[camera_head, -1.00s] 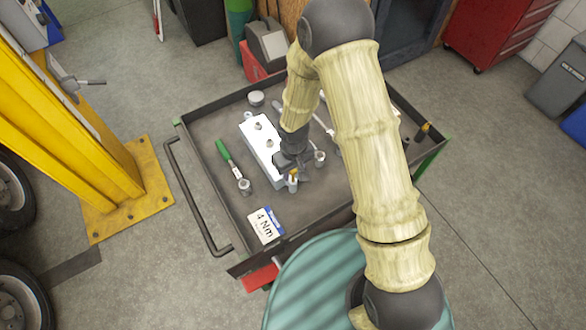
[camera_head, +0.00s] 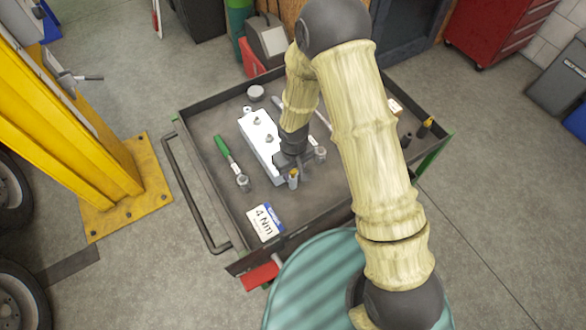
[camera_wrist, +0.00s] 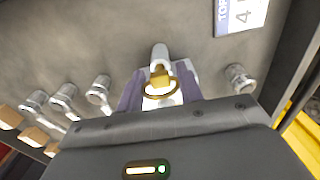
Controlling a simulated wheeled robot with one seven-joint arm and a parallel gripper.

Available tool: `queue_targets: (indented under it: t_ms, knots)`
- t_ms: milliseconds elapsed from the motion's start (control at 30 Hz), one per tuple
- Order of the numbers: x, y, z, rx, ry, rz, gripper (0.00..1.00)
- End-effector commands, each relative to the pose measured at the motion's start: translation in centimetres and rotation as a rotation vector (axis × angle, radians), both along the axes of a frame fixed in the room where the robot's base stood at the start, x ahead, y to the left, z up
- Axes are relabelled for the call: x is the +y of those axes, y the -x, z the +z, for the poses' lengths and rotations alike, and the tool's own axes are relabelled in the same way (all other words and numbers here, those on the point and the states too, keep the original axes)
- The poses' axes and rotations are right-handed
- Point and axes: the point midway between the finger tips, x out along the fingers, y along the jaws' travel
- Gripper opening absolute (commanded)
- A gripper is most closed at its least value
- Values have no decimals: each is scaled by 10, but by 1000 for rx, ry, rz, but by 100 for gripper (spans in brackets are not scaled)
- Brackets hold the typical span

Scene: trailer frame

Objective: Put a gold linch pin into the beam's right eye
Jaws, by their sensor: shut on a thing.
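The white beam (camera_head: 258,136) lies on the cart tray with round studs on its top. My gripper (camera_head: 292,166) is at its near end, low over the tray. In the wrist view, my gripper (camera_wrist: 160,90) is shut on a gold linch pin (camera_wrist: 158,74), whose ring shows between the two fingers. A pale upright cylinder (camera_wrist: 160,52) stands right at the pin's tip; it also shows in the head view (camera_head: 293,182). I cannot tell whether the pin is inside an eye or only in front of it. The gripper hides part of the beam's near end.
The dark cart tray (camera_head: 215,190) has a raised rim. A green-handled tool (camera_head: 222,146) lies left of the beam, and a "4 Nm" card (camera_head: 265,222) lies in front. Several metal cylinders (camera_wrist: 63,95) stand to one side. A round tin (camera_head: 256,93) is at the back.

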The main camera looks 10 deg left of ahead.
Motion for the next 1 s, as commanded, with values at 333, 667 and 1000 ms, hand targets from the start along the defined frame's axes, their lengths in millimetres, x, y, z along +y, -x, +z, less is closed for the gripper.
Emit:
queue_targets:
  t_ms: [333,667,1000]
  knots:
    - [0,0,-11,0,0,0,18]
    - [0,0,-17,-1,-1,0,18]
    - [0,0,-17,0,0,0,62]
